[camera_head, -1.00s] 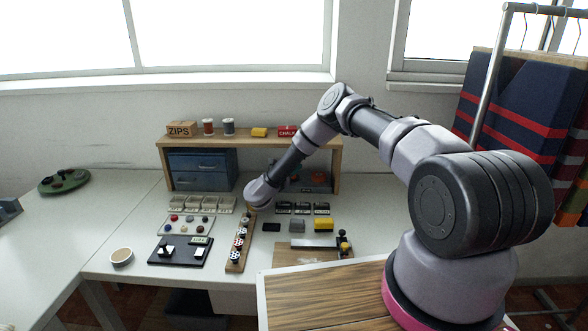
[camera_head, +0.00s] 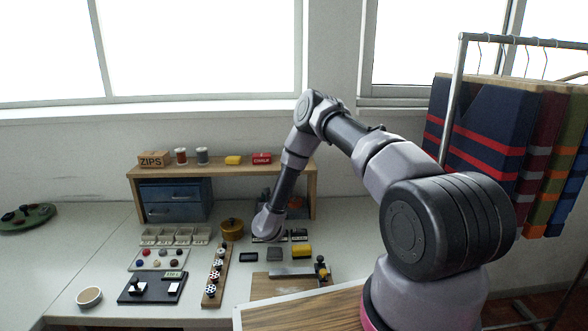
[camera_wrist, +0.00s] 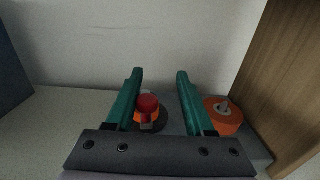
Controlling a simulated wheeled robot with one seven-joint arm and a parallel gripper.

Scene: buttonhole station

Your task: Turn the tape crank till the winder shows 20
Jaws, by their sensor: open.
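In the wrist view a red knob (camera_wrist: 148,103) on an orange part stands on a dark round base, seen between my fingers. To its right is an orange disc (camera_wrist: 223,116) with a pale metal hub. They look like parts of the tape winder, but no number can be read. My gripper (camera_wrist: 160,72) is open, its two green fingers either side of the knob in the picture; contact cannot be told. In the head view my wrist hides the gripper. A small orange-red part of the winder (camera_head: 296,202) shows under the shelf, right of my arm.
A wooden shelf (camera_head: 222,171) stands over the blue drawers (camera_head: 175,200); its side panel (camera_wrist: 283,85) is close on the right in the wrist view. A brass-coloured pot (camera_head: 232,229) stands left of my wrist.

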